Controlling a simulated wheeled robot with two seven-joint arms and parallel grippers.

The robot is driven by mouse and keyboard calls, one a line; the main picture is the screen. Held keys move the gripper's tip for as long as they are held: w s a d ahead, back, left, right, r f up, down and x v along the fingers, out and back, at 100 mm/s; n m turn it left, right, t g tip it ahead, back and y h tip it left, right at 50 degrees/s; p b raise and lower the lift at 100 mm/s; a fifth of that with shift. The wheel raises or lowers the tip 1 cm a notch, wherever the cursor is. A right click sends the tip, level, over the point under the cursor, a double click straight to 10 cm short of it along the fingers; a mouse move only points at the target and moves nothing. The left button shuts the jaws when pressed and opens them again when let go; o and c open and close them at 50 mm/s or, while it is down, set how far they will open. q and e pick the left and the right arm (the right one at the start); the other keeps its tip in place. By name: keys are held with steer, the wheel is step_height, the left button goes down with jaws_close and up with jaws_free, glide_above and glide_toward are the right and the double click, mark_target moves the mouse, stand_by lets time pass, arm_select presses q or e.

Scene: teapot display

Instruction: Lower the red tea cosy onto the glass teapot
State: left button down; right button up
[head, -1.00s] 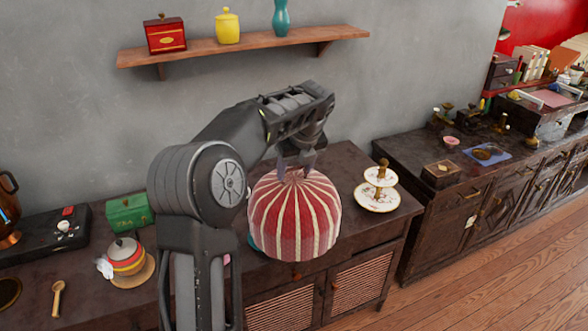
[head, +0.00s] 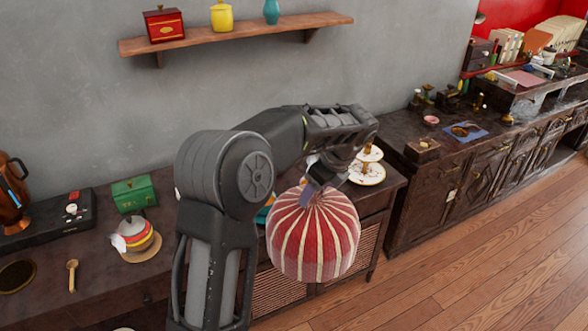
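The red tea cosy (head: 313,240), with cream stripes, hangs upright in front of the cabinet's front edge. My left gripper (head: 314,192) is above it, its fingers shut on the cosy's gathered top. A small teal patch (head: 263,214) shows between my arm and the cosy, too hidden to name. My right gripper is not in view.
The dark counter (head: 100,270) carries a green box (head: 134,194), a wooden spoon (head: 72,275) and a copper kettle (head: 12,195). A tiered cake stand (head: 367,174) stands close behind the cosy. A wall shelf (head: 235,34) is above. Wooden floor (head: 440,280) lies open at the right.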

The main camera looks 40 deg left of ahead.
mark_target(330, 220)
arm_select(q)
steer(key=d+n, duration=0.1)
steer(key=d, duration=0.1)
steer(key=s+d+n+p, duration=0.1)
steer(key=d, duration=0.2)
steer(key=s+d+n+g+p, duration=0.1)
steer(key=d, duration=0.2)
steer(key=shift+f, duration=0.3)
steer(key=s+d+f+n+g+p, duration=0.1)
steer(key=s+d+n+g+p, duration=0.1)
steer(key=s+d+n, duration=0.3)
steer(key=s+d, duration=0.1)
steer(key=d, duration=0.2)
steer(key=shift+d+h+p, duration=0.25)
steer(key=shift+h+p, duration=0.15)
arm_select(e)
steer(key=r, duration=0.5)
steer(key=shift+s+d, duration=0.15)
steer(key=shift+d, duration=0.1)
arm_select(q)
steer(key=shift+w, duration=0.1)
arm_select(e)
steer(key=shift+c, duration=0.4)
